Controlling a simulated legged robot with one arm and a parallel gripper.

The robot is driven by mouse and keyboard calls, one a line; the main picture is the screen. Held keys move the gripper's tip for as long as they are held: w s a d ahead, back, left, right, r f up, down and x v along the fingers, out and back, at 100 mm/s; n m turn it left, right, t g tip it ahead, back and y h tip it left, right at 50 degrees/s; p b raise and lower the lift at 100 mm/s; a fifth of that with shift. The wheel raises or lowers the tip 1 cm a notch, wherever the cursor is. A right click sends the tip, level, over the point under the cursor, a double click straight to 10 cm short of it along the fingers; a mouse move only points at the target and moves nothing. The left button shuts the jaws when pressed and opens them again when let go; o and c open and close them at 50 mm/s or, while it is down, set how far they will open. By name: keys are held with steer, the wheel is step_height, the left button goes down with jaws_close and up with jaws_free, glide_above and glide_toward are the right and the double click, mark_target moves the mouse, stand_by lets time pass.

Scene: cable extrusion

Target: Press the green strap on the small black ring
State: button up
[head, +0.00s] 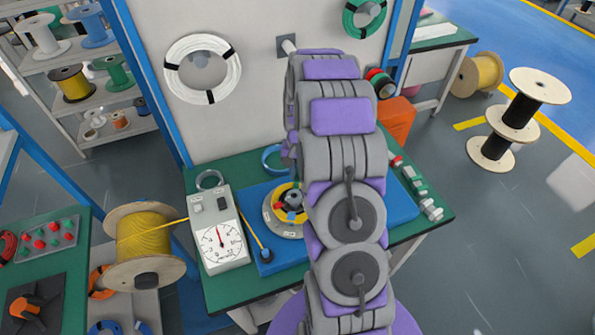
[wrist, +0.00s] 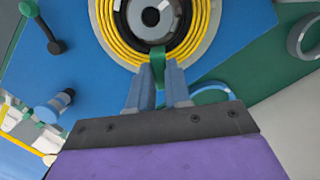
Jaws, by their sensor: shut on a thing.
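The green strap (wrist: 158,54) is a short band between my gripper's two blue-grey fingertips in the wrist view. My gripper (wrist: 161,72) is shut on it. The strap's upper end reaches the lower edge of the small black ring (wrist: 133,40); I cannot tell whether it is pressed down on it. The black ring sits around a grey hub (wrist: 151,16), inside a yellow cable coil (wrist: 112,43). In the head view, the yellow coil (head: 268,215) shows on the blue board (head: 265,262), partly covered by my arm. The gripper and strap cannot be made out there.
A dial meter (head: 218,240) stands on the green table left of the board. A yellow cable spool (head: 145,240) is farther left. A blue ring (head: 272,158) lies behind the coil. Green and white parts (head: 428,203) line the table's right side.

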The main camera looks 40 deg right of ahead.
mark_target(297, 184)
steer(key=shift+f, duration=0.1)
stand_by(0.3)
steer(key=shift+f, duration=1.3)
steer(key=shift+s+f, duration=0.1)
steer(key=shift+f, duration=0.5)
stand_by(1.3)
steer(key=o, duration=0.9)
steer(key=shift+r, duration=0.15)
steer(key=shift+r+p, duration=1.5)
steer(key=shift+r, duration=2.4)
